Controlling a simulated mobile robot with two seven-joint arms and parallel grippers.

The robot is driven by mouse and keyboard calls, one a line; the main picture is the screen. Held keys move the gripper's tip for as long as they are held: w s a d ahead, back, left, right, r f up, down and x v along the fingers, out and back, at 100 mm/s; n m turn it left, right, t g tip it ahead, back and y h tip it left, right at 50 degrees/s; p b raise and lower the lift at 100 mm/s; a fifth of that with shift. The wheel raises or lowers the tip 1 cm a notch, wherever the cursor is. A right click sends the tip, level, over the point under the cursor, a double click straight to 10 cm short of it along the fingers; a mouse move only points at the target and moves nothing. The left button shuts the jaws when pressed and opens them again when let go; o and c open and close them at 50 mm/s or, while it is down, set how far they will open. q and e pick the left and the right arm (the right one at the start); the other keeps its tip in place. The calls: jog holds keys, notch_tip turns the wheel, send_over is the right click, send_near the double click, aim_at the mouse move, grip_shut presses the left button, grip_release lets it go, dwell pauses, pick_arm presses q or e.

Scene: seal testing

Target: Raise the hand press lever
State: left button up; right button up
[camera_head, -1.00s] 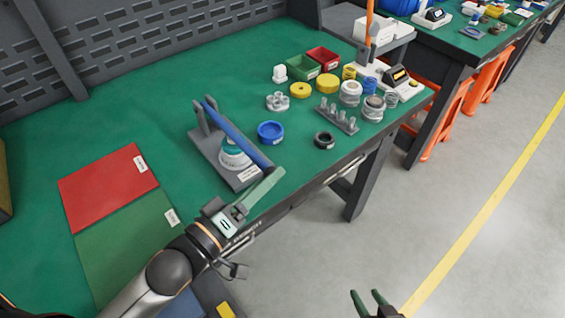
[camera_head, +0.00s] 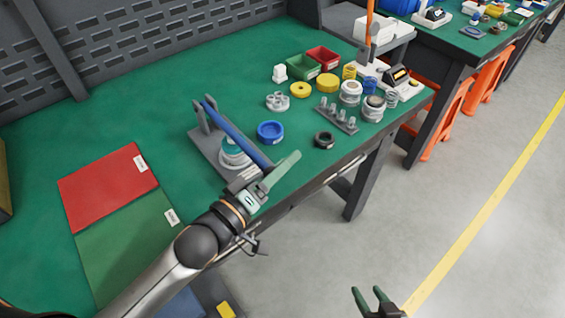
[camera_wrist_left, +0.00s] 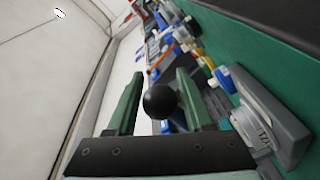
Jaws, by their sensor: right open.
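The hand press has a grey base (camera_head: 205,150) on the green bench, with a blue lever (camera_head: 238,133) slanting down from its upright posts toward the bench's front edge. A round white and teal piece (camera_head: 233,155) sits under the lever. My left gripper (camera_head: 282,172) is at the lever's front end, which it hides in the head view. In the left wrist view, a black ball knob (camera_wrist_left: 160,101) shows between its two open green fingers (camera_wrist_left: 158,95), with gaps on both sides. My right gripper (camera_head: 369,296) is open and empty, over the floor.
A blue ring (camera_head: 270,131) and a black ring (camera_head: 324,140) lie right of the press. A grey pegged rack (camera_head: 337,117), jars and small bins stand farther right. Red (camera_head: 108,186) and green (camera_head: 125,240) mats lie left. The bench's front edge runs beneath my left gripper.

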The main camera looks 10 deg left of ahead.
pick_arm(q)
grip_shut()
dwell(1.0)
